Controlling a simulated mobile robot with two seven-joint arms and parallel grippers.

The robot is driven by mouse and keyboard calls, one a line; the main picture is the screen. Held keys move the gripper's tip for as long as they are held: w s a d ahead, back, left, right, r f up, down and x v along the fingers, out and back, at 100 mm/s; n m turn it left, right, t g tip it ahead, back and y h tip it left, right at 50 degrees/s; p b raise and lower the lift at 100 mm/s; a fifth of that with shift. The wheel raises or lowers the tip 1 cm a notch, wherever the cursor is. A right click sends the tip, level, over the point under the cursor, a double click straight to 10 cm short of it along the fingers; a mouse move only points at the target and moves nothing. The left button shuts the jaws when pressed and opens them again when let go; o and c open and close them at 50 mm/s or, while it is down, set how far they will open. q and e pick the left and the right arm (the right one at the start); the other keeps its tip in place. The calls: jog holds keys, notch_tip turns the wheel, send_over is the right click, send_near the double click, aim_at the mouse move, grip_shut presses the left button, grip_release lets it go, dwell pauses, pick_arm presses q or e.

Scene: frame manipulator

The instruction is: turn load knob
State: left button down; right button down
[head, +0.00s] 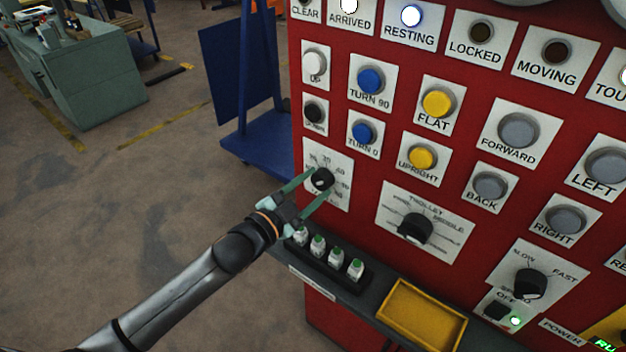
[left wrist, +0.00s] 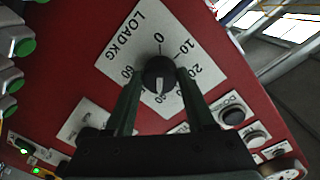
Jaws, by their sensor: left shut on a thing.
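The load knob (head: 322,178) is a small round black knob on a white dial plate, low on the left of the red panel. In the left wrist view the knob (left wrist: 158,72) sits on the plate marked LOAD KG (left wrist: 130,30). Its pale pointer mark faces the bottom of that view, away from the 0. My left gripper (head: 318,187) has its two green fingers on either side of the knob, shut on it. The fingers and gripper body hide part of the scale. My right gripper is not in view.
The trolley knob (head: 415,228) is to the right of the load dial. Small green-capped bottles (head: 336,258) stand in a black rack on the ledge below, beside a yellow tray (head: 425,315). Push buttons such as the blue one (head: 363,132) are above. Open floor lies left.

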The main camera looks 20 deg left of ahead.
pick_arm(q)
jog(key=m+p, duration=0.1)
jog(key=m, duration=0.3)
jog(key=shift+r+m+p, duration=0.1)
jog(key=shift+m+p, duration=0.2)
jog(key=shift+m, duration=0.1)
dwell(0.5)
jog(key=shift+c, duration=1.2)
grip_release()
jog(key=b+v, duration=0.1)
jog(key=v, duration=1.1)
jog(key=shift+s+b, duration=0.3)
jog(key=shift+b, duration=0.05)
jog(key=shift+y, duration=0.3)
